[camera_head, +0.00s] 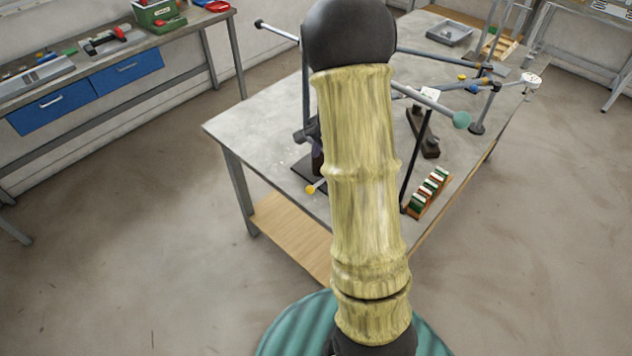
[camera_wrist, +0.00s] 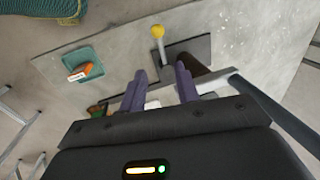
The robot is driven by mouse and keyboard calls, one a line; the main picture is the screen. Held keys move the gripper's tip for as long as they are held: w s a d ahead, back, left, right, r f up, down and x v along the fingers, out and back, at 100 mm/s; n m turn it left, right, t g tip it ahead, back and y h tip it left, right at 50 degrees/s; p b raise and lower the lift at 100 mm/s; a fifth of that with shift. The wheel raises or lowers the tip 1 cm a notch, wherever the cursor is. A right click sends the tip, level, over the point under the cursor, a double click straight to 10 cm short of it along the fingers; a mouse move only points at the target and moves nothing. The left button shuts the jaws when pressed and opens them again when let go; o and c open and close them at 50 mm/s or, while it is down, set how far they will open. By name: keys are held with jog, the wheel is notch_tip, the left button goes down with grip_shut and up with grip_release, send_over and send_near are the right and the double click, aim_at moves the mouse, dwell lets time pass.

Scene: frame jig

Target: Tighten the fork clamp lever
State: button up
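A lever with a yellow ball knob (camera_wrist: 157,31) stands by a dark base plate (camera_wrist: 202,48) in the wrist view. In the head view the yellow knob (camera_head: 310,189) shows at the table's near left edge, beside the dark plate (camera_head: 309,176). I take it for the fork clamp lever; no label shows. My gripper (camera_wrist: 161,72) has two purple fingers, apart, with a gap between them. The lever's lower end appears between or just beyond the fingertips; I cannot tell whether they touch it. In the head view my arm hides most of the gripper and clamp.
The jig's grey bars and a rod with a teal knob (camera_head: 461,120) stand over the grey table (camera_head: 240,125). A rack of green and white pieces (camera_head: 428,192) is at the right edge. The wrist view shows a teal tray (camera_wrist: 91,54) holding an orange item. A dark bar (camera_wrist: 270,108) runs right.

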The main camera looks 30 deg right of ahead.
aim_at(315, 185)
jog(key=f, duration=0.4)
jog(key=w+f, duration=0.1)
jog(key=f, duration=0.4)
jog(key=w+a+f+p, duration=0.1)
jog(key=f, duration=0.3)
jog(key=shift+w+f, duration=0.2)
jog(key=shift+w, duration=0.05)
grip_shut()
